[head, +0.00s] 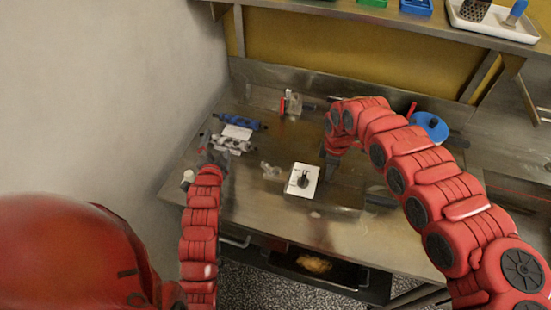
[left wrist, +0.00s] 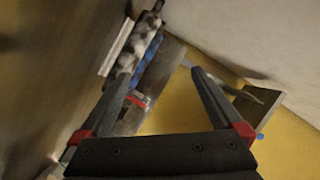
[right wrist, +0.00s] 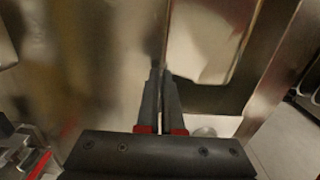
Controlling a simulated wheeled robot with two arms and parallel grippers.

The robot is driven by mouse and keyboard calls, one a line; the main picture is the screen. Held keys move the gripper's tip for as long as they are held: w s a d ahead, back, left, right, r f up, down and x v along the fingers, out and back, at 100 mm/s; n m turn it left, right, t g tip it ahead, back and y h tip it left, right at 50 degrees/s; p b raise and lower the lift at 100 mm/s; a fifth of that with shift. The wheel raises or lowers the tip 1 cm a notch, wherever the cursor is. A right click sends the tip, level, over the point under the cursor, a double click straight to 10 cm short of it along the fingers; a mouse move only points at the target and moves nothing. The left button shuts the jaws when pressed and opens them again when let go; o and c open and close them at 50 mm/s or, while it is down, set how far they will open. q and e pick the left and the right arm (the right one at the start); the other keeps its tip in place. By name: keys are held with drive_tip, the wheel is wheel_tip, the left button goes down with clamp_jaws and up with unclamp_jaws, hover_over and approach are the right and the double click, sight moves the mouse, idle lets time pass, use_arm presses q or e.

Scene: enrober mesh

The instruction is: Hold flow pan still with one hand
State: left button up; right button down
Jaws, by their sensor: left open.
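No thing in view is clearly the flow pan, and I cannot tell which item it is. A dark open tray (head: 345,283) with an orange-brown heap in it sits below the table's front edge. My left gripper (head: 214,156) is at the left of the table, close to a mottled grey-white roller (head: 232,143). Its fingers (left wrist: 161,73) are wide apart with nothing held between them. The roller also shows beyond the left finger in the left wrist view (left wrist: 142,38). My right gripper (head: 331,162) points down over the table. Its fingers (right wrist: 162,75) are together, with nothing visible in them.
A blue roller (head: 238,122) lies behind the grey-white one. A white plate (head: 294,189) with a small dark object stands mid-table. A blue disc (head: 430,126) lies behind my right arm. A wall (head: 100,90) closes the left side. The front middle of the steel table (head: 300,222) is clear.

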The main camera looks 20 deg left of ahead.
use_arm(q)
drive_tip(key=s+a+m+y, duration=0.1)
drive_tip(key=s+m+y, duration=0.1)
drive_tip(key=s+a+m, duration=0.1)
drive_tip(key=shift+s+a+r+y, duration=0.25)
drive_tip(key=shift+s+a+y, duration=0.05)
drive_tip(key=shift+y, duration=0.1)
drive_tip(key=s+r+m+t, duration=0.1)
drive_tip(key=m, duration=0.2)
drive_tip(key=m+t+h, duration=0.3)
drive_tip(key=m+h, duration=0.7)
drive_tip(key=m, duration=1.4)
approach(272, 166)
drive_tip(key=shift+w+a+f, duration=0.3)
drive_tip(key=shift+w, duration=0.35)
drive_tip(key=shift+w+d+f+h, duration=0.1)
drive_tip(key=shift+h, duration=0.2)
drive_tip(key=w, duration=0.4)
drive_tip(key=w+d, duration=0.1)
drive_tip(key=w, duration=0.6)
drive_tip(key=shift+w+d, duration=0.3)
